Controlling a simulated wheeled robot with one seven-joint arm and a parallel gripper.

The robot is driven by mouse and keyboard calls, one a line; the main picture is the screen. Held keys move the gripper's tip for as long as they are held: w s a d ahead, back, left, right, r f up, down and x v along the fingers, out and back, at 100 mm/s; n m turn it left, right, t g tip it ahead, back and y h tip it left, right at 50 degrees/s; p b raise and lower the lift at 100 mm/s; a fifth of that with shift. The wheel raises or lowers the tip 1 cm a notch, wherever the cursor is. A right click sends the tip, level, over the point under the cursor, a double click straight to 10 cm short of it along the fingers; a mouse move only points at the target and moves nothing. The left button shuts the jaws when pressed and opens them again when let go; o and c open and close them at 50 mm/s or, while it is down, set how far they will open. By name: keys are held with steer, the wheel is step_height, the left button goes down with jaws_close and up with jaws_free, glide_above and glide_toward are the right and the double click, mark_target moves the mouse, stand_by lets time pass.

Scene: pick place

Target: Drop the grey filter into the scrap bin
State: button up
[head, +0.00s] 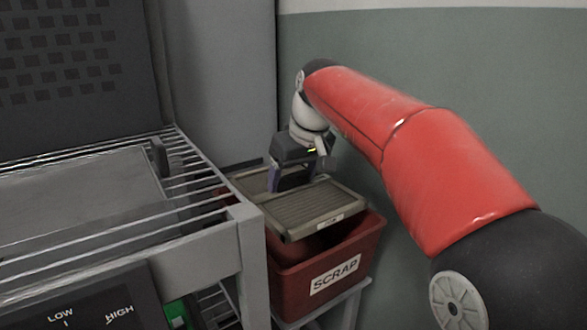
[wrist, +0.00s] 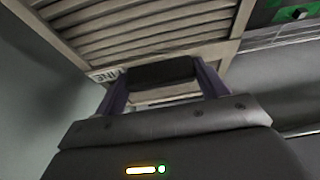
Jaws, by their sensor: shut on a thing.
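The grey filter (head: 318,207) is a flat, ribbed panel with a pale frame. It lies over the mouth of the red scrap bin (head: 358,252), which has a SCRAP label on its front. The filter looks slightly tilted, and I cannot tell whether it touches the bin's rim. My gripper (head: 290,180) is above the filter and shut on its middle part. In the wrist view, the ribbed filter (wrist: 150,32) fills the upper middle, with my gripper (wrist: 163,85) below it. The inside of the bin is mostly hidden.
The bin stands on a light stand (head: 345,300) in the corner by the green wall (head: 400,60). A wire rack (head: 190,165) with a grey post is close on the left. A panel marked LOW and HIGH (head: 90,300) is at the lower left.

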mark_target(302, 196)
step_height(302, 196, down, 11)
steer(key=b, duration=0.7)
stand_by(0.3)
steer(key=o, duration=1.1)
steer(key=p+v, duration=0.1)
steer(key=v, duration=0.6)
steer(key=shift+r, duration=0.35)
steer(key=shift+s+r, duration=0.1)
